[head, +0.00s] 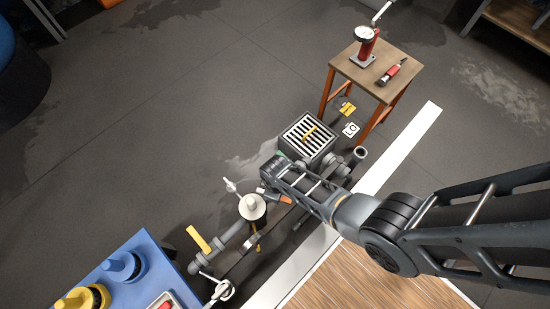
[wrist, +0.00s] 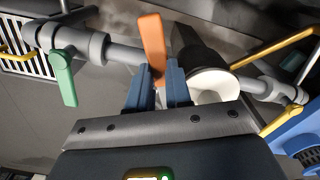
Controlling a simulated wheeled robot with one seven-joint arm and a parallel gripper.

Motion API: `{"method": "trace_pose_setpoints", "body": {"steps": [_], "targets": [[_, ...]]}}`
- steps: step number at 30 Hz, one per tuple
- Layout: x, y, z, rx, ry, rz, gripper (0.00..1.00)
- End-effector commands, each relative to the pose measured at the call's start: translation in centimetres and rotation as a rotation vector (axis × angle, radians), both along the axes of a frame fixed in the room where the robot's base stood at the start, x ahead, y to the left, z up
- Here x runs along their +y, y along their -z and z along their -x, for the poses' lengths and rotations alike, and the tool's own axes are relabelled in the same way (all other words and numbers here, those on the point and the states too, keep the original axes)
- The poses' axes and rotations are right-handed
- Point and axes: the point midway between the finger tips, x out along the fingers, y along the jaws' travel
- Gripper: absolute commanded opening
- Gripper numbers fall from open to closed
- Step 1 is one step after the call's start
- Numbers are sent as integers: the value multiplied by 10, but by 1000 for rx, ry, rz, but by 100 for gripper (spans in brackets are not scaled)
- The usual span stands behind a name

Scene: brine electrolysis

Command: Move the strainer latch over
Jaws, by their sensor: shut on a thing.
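An orange lever (wrist: 152,45), which looks like the strainer latch, stands between the two blue fingers of my gripper (wrist: 158,88). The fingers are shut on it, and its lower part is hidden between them. The lever also shows in the head view (head: 281,199), just below the end of my arm. Beside it is a round white-topped fitting (head: 252,206) on the grey pipe run. It appears in the wrist view as a white rim (wrist: 214,86) right of the fingers. My arm hides part of the pipe in the head view.
A green handle (wrist: 62,76) hangs from the pipe left of the fingers. A yellow handle (head: 199,240) is on the pipe's near end. A slotted drain box (head: 324,152) stands beyond. A blue bench (head: 150,270) is at lower left, a wooden stool (head: 350,72) farther back.

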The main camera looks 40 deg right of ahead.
Motion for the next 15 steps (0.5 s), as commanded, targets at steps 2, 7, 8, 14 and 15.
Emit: {"method": "trace_pose_setpoints", "body": {"steps": [2,7,8,14,15], "targets": [[-3,1,-2,-1,-68,0,0],[-8,1,-5,0,-231,0,0],[-9,1,-5,0,-259,0,0],[-14,1,-10,0,-448,1,0],[-15,1,-12,0,-486,1,0]]}}
